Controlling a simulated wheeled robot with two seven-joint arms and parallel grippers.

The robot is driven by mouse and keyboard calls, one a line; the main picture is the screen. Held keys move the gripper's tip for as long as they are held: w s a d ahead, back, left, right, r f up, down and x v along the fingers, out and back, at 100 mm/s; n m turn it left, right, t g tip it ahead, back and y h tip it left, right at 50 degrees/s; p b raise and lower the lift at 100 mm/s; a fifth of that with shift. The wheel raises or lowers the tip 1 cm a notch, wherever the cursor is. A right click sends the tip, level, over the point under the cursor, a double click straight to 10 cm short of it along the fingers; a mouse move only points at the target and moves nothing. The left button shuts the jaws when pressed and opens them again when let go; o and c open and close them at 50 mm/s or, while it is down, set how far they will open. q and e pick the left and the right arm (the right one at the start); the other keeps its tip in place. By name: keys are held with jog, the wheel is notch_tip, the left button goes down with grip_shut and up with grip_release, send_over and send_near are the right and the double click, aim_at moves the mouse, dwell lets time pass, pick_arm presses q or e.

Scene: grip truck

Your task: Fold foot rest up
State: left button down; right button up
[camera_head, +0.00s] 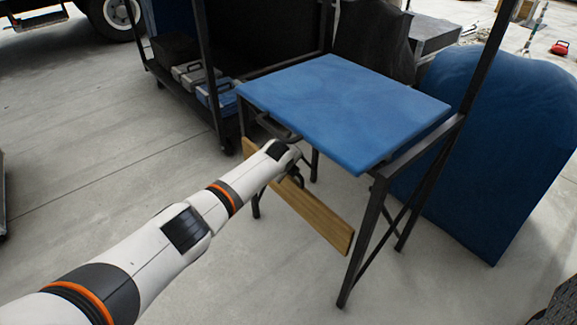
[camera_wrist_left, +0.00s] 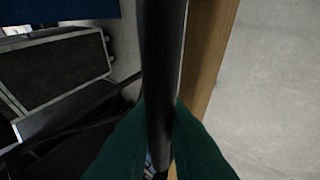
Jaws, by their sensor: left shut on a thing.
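The foot rest appears to be the long wooden board (camera_head: 322,217), which slants below a blue padded top (camera_head: 345,105) on a dark metal frame (camera_head: 372,235). My left arm reaches in from the left, and its gripper (camera_head: 295,177) is at the board, below the edge of the blue top. In the left wrist view, the green fingers (camera_wrist_left: 159,112) are shut on a dark round bar (camera_wrist_left: 163,50). The wooden board (camera_wrist_left: 205,60) runs beside that bar, on its right. The arm hides part of the board in the head view. My right gripper is not in view.
A dark cart (camera_head: 183,88) with cases (camera_head: 190,72) stands behind on the left. A large blue covered object (camera_head: 500,150) stands close to the frame on the right. Open concrete floor (camera_head: 90,150) lies to the left.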

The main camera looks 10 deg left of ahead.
pick_arm(q)
jog(key=shift+w+r, duration=0.1)
jog(key=shift+r, duration=0.05)
jog(key=c, duration=1.5)
grip_release()
jog(key=shift+d, duration=0.15)
jog(key=shift+o, duration=0.2)
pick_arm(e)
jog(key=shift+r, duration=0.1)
